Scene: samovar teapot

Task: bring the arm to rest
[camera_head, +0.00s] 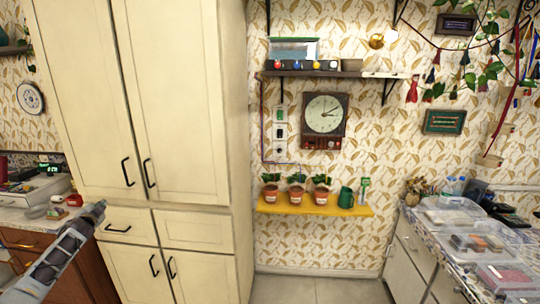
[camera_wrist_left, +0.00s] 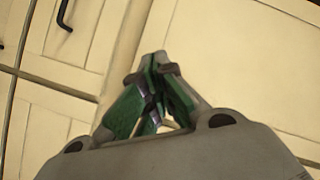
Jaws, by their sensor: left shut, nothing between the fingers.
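My left gripper (camera_head: 97,209) is at the left of the head view, at the end of my arm coming in from the lower left. It is in front of the tall cream cupboard's lower left part. In the left wrist view my left gripper (camera_wrist_left: 160,60) shows green-padded fingers with their tips together and nothing held. Cream cupboard doors fill the background there. My right gripper is not in view.
The tall cream cupboard (camera_head: 185,100) stands near the left arm. A counter (camera_head: 15,200) is at the far left. A yellow shelf (camera_head: 335,208) holds potted plants (camera_head: 296,190). Another counter (camera_head: 416,222) with clear containers is at the right. Floor shows between.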

